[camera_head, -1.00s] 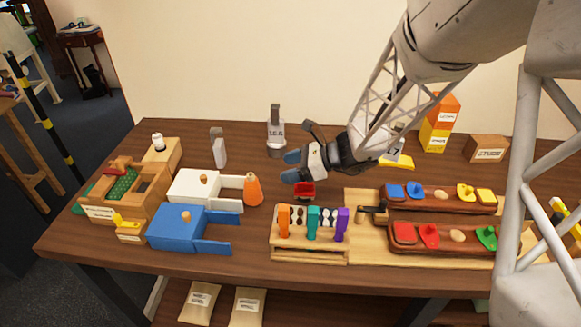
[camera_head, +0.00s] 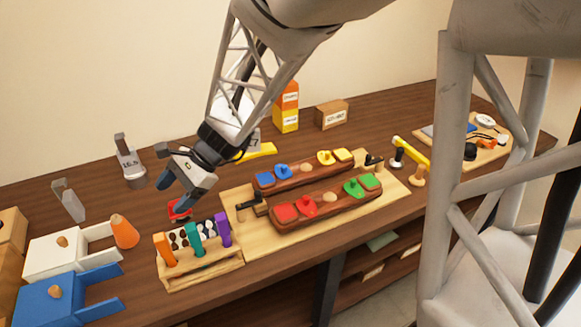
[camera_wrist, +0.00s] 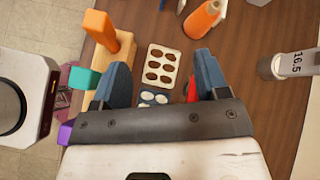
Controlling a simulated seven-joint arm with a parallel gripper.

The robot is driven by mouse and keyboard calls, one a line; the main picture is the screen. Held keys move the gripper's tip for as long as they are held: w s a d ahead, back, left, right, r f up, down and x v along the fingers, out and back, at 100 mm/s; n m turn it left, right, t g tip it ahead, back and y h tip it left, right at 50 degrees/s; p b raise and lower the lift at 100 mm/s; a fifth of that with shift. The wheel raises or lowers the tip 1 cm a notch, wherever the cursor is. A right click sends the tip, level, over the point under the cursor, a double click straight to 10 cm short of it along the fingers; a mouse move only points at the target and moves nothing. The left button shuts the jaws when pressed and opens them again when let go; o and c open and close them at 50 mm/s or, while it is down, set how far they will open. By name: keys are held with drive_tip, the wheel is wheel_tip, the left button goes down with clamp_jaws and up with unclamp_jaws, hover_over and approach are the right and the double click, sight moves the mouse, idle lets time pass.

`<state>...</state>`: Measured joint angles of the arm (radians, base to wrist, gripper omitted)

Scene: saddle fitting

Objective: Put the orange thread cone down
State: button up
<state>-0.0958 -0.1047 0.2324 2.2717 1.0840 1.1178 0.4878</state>
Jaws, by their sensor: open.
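The orange thread cone (camera_head: 124,231) stands upright on the table, at the open end of the white box's two side arms. It also shows at the top of the wrist view (camera_wrist: 202,19). My gripper (camera_head: 178,196) is open and empty above the table, behind the small rack and to the right of the cone. In the wrist view the two blue-grey fingertips (camera_wrist: 162,72) are apart, with nothing held between them. The cone is clear of both fingers.
A rack with orange, teal and purple clips (camera_head: 200,277) is in front of my gripper. A red item (camera_head: 179,209) lies below it. White (camera_head: 60,258) and blue boxes (camera_head: 50,300) stand left. A wooden board (camera_head: 390,196) with coloured pieces is right; a grey weight-like item (camera_head: 130,165) is behind.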

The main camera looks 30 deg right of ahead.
drive_tip(key=s+d+r+n+t+h, duration=0.2)
drive_tip(key=s+d+r+n+h, duration=0.2)
drive_tip(key=s+d, duration=0.5)
drive_tip(key=s+d+r+n+t+h, duration=0.1)
drive_tip(key=s+d+r+n+h, duration=0.3)
drive_tip(key=s+d+n+h, duration=0.2)
drive_tip(key=s+d+n, duration=0.2)
drive_tip(key=s+d, duration=0.2)
drive_tip(key=s, duration=0.1)
drive_tip(key=shift+d+r+t+h, duration=0.15)
drive_tip(key=shift+r+t+h, duration=0.1)
drive_tip(key=shift+t+h, duration=0.15)
idle(0.5)
